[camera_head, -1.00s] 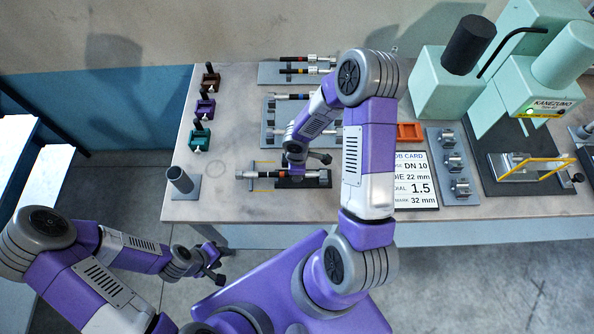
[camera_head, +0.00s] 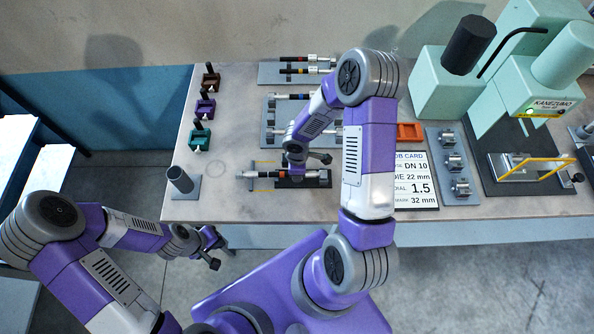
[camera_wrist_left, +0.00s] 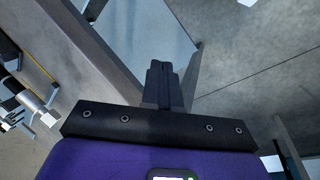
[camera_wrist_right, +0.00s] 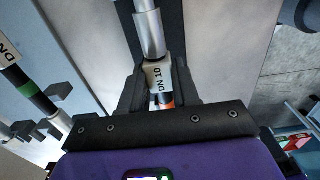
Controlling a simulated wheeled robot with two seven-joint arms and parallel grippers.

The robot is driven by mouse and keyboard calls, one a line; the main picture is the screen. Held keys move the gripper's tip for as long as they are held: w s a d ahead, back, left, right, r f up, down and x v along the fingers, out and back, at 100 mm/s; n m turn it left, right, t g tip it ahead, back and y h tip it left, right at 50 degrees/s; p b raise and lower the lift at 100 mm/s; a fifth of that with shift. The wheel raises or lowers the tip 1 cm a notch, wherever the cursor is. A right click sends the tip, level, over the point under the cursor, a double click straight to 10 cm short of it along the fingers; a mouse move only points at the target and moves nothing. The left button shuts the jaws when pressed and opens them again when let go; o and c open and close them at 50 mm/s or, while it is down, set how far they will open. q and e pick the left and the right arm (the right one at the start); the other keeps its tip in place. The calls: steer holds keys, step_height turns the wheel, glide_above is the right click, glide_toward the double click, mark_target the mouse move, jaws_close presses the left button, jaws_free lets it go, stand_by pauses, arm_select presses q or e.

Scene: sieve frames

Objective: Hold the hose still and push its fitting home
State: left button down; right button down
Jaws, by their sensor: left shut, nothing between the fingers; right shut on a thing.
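A short black hose (camera_head: 284,174) with an orange band and metal ends lies near the front of the bench in the head view. In the right wrist view its DN 10 tag (camera_wrist_right: 157,78) and bright metal fitting (camera_wrist_right: 150,36) show. My right gripper (camera_wrist_right: 160,88) is shut on the hose around the tag and orange band. In the head view my right wrist partly covers the hose. My left gripper (camera_head: 212,250) is empty and off the bench's front edge; its fingers are together in the left wrist view (camera_wrist_left: 163,85). I cannot tell how deep the fitting sits.
A grey cup (camera_head: 180,180) stands at the bench's front left corner, beside clear bench top. Brown, purple and teal clamps (camera_head: 200,138) line the left edge. Racks with more hoses (camera_head: 290,95) lie behind. A job card (camera_head: 412,180) and green press (camera_head: 545,75) are to the right.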

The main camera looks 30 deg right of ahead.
arm_select(q)
steer(key=w+d+r+m, duration=0.1)
steer(key=w+d, duration=0.1)
steer(key=w, duration=0.1)
steer(key=w+d+r+m, duration=0.2)
steer(key=w, duration=0.2)
steer(key=w+d+r+m+y, duration=0.1)
steer(key=w+d+r, duration=0.1)
steer(key=w+d, duration=0.1)
steer(key=shift+w+r+g, duration=0.2)
steer(key=shift+w+g, duration=0.2)
steer(key=shift+w, duration=0.1)
steer(key=w+d+r+m+y, duration=0.3)
steer(key=w+d+r, duration=0.3)
steer(key=w+r, duration=0.15)
steer(key=shift+m+t, duration=0.3)
steer(key=shift+s+a+f, duration=0.1)
steer(key=shift+s+f, duration=0.05)
steer(key=shift+f, duration=1.35)
steer(key=shift+s+a+f, duration=0.1)
steer(key=shift+s+f, duration=0.05)
steer(key=shift+f, duration=1.3)
steer(key=shift+f, duration=0.1)
steer(key=shift+f, duration=2)
steer(key=shift+d, duration=0.15)
steer(key=shift+s+d, duration=0.25)
steer(key=shift+d, duration=0.05)
steer(key=shift+s+d, duration=0.1)
steer(key=shift+d, duration=0.05)
